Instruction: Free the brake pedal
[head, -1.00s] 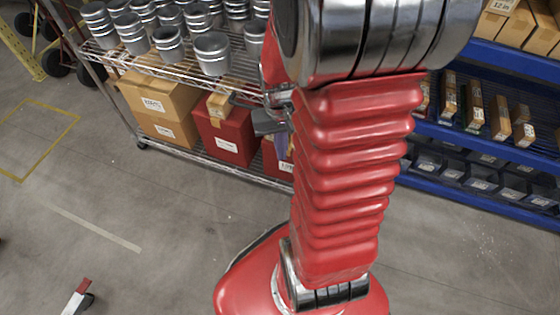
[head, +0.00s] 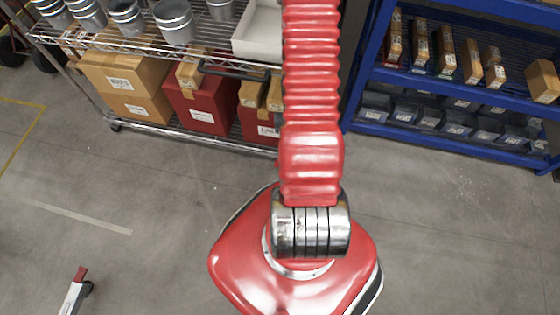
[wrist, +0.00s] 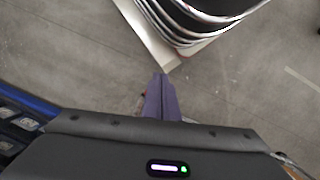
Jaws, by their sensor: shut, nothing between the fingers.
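I cannot make out a brake pedal for certain in either view.
A wire rack (head: 160,129) with grey metal duct pieces, a white tray (head: 259,32) and boxes stands at the back left. A blue shelf (head: 450,139) with cartons and dark bins stands at the back right. The concrete floor (head: 150,190) in front is clear.

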